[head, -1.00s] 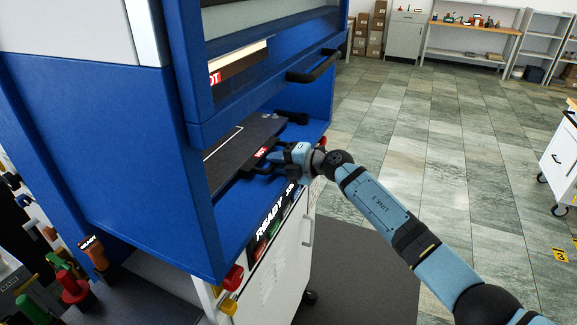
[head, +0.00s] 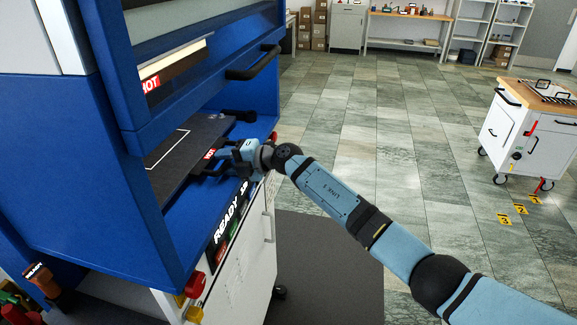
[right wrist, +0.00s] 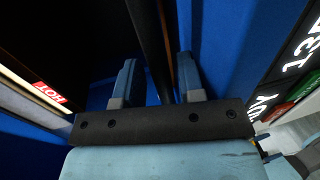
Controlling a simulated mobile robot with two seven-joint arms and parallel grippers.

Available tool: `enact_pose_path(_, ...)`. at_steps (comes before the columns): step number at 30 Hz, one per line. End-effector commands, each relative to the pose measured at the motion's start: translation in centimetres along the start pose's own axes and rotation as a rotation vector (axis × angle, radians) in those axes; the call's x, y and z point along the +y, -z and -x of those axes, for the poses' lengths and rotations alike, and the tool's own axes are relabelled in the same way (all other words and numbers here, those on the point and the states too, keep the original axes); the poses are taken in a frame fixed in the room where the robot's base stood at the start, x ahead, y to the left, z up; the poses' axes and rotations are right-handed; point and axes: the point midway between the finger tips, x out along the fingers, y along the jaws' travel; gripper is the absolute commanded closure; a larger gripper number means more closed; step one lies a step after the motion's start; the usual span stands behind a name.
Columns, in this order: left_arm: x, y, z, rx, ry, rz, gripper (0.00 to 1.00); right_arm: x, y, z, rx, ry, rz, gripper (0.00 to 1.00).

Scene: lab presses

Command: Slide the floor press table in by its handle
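The press table (head: 180,142) is a dark flat slab with white line marks, inside the blue press bay. A red label is on its front edge. Its dark handle (head: 207,172) projects at the front, partly hidden by my right gripper (head: 222,158). In the right wrist view a dark bar, the handle (right wrist: 152,50), runs between the two blue fingers of my right gripper (right wrist: 158,85), which are close on either side of it.
The blue press frame (head: 60,170) surrounds the table, with a raised door bar (head: 255,62) above it. A red button (head: 195,284) and a READY panel (head: 228,218) are below. A white cart (head: 530,135) stands at the right. The tiled floor between is clear.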

Motion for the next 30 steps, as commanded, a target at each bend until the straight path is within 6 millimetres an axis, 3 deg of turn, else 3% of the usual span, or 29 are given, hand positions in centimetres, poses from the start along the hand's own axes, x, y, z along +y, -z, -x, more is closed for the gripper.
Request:
enact_pose_path(8, 0.0, 0.2, 0.2, -0.001, 0.0, 0.0, 0.41, -1.0, -0.1, 2.3, -0.001, 0.008, -0.004, 0.59)
enact_pose_path(30, 0.0, 0.3, 0.3, -0.002, 0.0, 0.0, 0.41, -3.8, 0.0, 16.6, -0.001, 0.004, -0.002, 0.59)
